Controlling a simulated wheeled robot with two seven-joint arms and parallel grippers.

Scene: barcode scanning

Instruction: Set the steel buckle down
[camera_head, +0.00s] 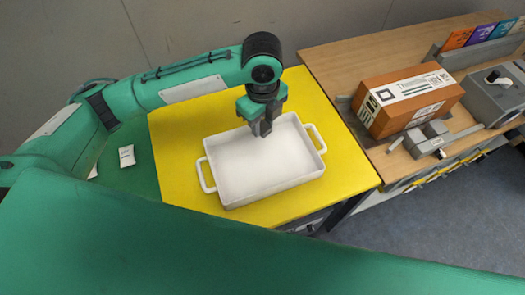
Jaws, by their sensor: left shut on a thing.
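My left gripper (261,128) points down over the far part of the white tray (232,199), inside its rim. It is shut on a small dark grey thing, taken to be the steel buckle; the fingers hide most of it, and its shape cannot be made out. I cannot tell whether it touches the tray floor. The tray has two side handles and its visible floor is bare. My right gripper is not in view.
The tray stands on a yellow table top (178,150). On the wooden table at right are an orange-brown box (390,112), a grey metal fixture (428,140), a grey machine (494,94) and a rack of coloured cards (480,48). A small white label (127,156) lies at left.

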